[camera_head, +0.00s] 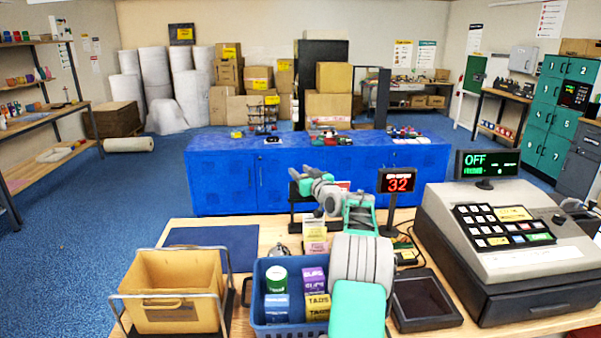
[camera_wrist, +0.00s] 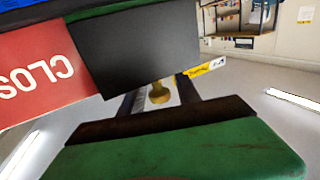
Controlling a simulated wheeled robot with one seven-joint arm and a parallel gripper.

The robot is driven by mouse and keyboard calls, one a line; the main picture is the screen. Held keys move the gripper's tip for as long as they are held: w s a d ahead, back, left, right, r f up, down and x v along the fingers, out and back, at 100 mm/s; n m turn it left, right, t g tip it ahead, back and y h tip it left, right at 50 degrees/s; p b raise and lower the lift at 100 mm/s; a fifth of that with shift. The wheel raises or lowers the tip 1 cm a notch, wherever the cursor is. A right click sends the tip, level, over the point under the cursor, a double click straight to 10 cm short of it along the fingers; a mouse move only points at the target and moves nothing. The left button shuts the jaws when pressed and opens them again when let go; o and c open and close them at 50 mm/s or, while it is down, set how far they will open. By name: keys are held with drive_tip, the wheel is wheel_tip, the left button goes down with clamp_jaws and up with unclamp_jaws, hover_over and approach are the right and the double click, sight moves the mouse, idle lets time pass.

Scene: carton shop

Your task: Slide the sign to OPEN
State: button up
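The sign shows at the left of the wrist view, close and tilted. Its red panel (camera_wrist: 38,72) has white letters reading "CLOS", the rest cut off or covered. A plain dark grey panel (camera_wrist: 137,45) lies beside the red one. A brass-coloured knob (camera_wrist: 159,92) shows just past the dark panel's edge. My gripper (camera_wrist: 160,95) has its fingers apart on either side of the knob in this view; whether they touch it I cannot tell. In the head view my gripper (camera_head: 311,186) is in front of the sign's dark frame (camera_head: 294,205), hiding most of it; a bit of red (camera_head: 343,186) shows.
A red number display (camera_head: 397,182) reading 32 stands just right of the sign. A cash register (camera_head: 510,230) fills the counter's right. A blue basket (camera_head: 262,315) of small boxes, a dark tray (camera_head: 422,302) and a carton (camera_head: 175,290) stand nearer. A blue cabinet (camera_head: 225,185) stands behind.

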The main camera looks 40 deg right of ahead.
clamp_jaws()
idle(1.2)
